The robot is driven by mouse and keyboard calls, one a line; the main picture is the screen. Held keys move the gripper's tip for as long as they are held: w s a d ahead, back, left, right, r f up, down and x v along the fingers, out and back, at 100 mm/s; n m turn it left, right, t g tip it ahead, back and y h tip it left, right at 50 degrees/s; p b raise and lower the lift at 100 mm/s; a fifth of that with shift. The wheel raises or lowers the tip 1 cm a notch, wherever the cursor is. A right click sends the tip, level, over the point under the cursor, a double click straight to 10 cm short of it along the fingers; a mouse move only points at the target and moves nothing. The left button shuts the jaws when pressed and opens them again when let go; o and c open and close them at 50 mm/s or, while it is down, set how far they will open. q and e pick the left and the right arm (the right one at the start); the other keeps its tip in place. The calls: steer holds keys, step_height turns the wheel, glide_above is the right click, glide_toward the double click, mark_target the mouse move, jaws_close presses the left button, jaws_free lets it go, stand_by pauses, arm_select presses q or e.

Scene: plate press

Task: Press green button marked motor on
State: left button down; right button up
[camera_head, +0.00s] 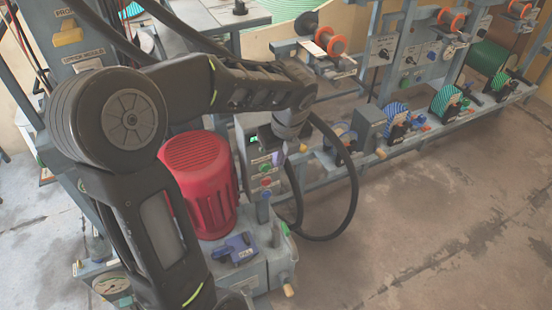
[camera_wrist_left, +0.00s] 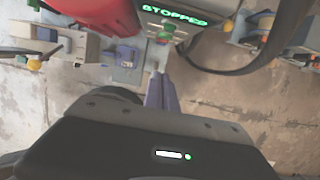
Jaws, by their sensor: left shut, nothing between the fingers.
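The control box (camera_head: 249,140) stands behind the red motor in the head view, partly hidden by my left arm. Its green display (camera_wrist_left: 172,13) reads STOPPED in the left wrist view. Just below the display is a green button (camera_wrist_left: 166,29), with something red close by; its label is too small to read. My left gripper (camera_head: 277,158) points down in front of the box in the head view. In the left wrist view its purple fingers (camera_wrist_left: 158,80) are together and empty, below the button in the picture and apparently apart from it. My right gripper is not in view.
The red motor (camera_head: 198,175) stands left of the box. A blue device (camera_head: 235,248) sits on the grey base in front. A black hose (camera_head: 353,190) loops to the right of the gripper. Reels line the rail at right; the floor (camera_head: 420,235) is clear.

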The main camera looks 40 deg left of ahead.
mark_target(269, 165)
arm_select(q)
steer(key=w+a+f, duration=0.1)
steer(key=f, duration=0.2)
steer(key=a+f, duration=0.2)
steer(key=w+a+f+b, duration=0.1)
steer(key=a+f, duration=0.1)
steer(key=f, duration=0.1)
steer(key=shift+w+f, duration=0.3)
steer(key=shift+f, duration=0.05)
steer(key=shift+w+a, duration=0.15)
steer(key=shift+a, duration=0.05)
